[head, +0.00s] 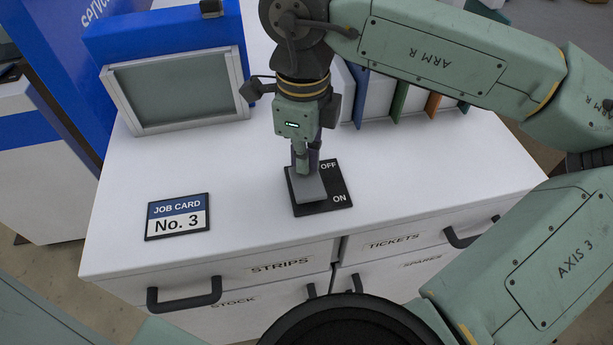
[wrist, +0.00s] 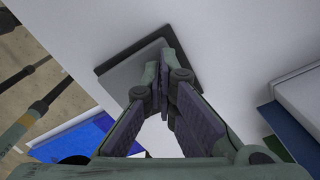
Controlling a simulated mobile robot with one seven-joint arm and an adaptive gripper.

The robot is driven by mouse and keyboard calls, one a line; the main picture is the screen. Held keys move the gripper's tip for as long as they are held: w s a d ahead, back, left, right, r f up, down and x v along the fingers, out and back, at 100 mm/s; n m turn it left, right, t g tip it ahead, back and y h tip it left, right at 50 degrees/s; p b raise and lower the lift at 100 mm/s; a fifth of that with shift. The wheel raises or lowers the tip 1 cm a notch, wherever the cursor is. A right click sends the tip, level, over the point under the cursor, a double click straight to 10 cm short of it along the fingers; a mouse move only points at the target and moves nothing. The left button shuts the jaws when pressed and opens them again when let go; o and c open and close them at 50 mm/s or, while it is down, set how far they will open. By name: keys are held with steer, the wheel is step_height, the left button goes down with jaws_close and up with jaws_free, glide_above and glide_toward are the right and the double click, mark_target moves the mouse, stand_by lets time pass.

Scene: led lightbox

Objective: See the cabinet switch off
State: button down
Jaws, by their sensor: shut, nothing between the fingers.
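The switch is a black plate (head: 341,190) on the white cabinet top, marked OFF at its far end and ON at its near end. Its grey rocker (head: 311,189) lies beside the labels; its exact tilt is hard to tell. My gripper (head: 303,168) points down over the rocker with its fingers shut and empty. The fingertips are at or just above the rocker's far half; I cannot tell if they touch. In the wrist view the shut fingers (wrist: 165,72) partly cover the grey rocker (wrist: 128,76). The lightbox screen (head: 178,88) looks dull grey-green, unlit.
A job card reading No. 3 (head: 177,217) lies left of the switch. Coloured binders (head: 400,98) stand behind at the right. Drawers with dark handles (head: 184,294) are in the cabinet front. The top between lightbox and card is clear.

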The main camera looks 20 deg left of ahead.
step_height(320, 180, up, 7)
steer(key=p, duration=0.3)
steer(key=shift+f+p, duration=0.1)
steer(key=shift+p, duration=0.25)
steer(key=shift+s+f, duration=0.1)
stand_by(0.4)
